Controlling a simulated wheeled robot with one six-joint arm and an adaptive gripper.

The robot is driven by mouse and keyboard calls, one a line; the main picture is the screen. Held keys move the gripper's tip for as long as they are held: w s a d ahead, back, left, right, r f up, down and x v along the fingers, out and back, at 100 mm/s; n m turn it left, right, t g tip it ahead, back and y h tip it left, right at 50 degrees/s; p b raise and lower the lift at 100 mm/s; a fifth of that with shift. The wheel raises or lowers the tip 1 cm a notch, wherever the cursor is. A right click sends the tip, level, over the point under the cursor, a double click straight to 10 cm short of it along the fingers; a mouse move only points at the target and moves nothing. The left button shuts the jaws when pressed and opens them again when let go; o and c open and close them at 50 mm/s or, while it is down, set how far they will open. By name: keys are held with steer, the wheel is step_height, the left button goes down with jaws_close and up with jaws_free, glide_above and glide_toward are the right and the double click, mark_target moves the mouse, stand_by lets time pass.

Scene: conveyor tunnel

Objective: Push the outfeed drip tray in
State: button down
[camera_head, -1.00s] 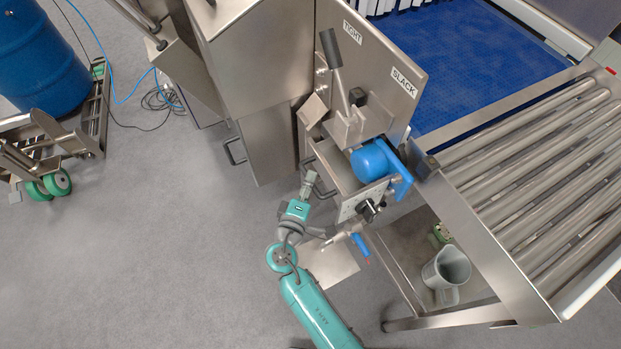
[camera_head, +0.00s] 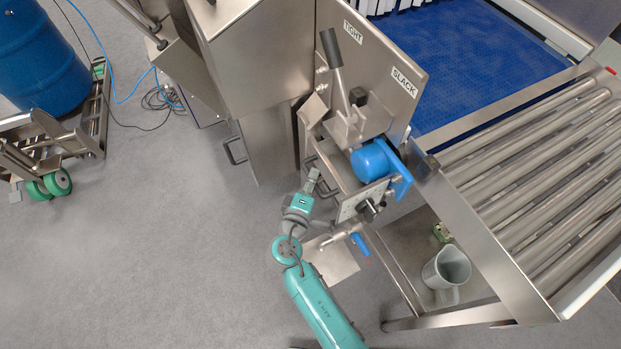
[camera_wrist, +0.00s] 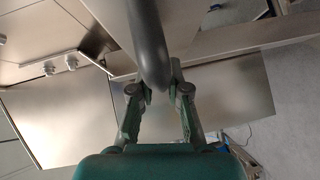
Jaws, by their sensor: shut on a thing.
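My gripper (camera_head: 314,178) is at the handle (camera_head: 309,163) on the steel front of what looks like the outfeed drip tray (camera_head: 340,178), under the TIGHT/SLACK plate. In the wrist view, my gripper (camera_wrist: 158,92) has both fingers closed around a dark curved bar (camera_wrist: 148,45), which is the handle. Brushed steel panels fill the view behind it. How far the tray stands out cannot be told, as the machine parts and my gripper cover much of it.
A blue motor (camera_head: 371,162) and a black knob (camera_head: 370,209) sit just right of my gripper. A second handle (camera_head: 234,149) is on the cabinet to the left. A roller conveyor (camera_head: 540,180) and a grey jug (camera_head: 446,268) are at right.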

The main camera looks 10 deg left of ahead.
mark_target(326, 172)
steer(key=shift+w+d, duration=0.55)
steer(key=shift+d, duration=0.25)
steer(key=shift+w+d, duration=0.5)
steer(key=shift+d, duration=0.25)
steer(key=c, duration=1.1)
jaws_free()
steer(key=shift+d, duration=0.1)
steer(key=shift+c, duration=0.2)
steer(key=v, duration=1.2)
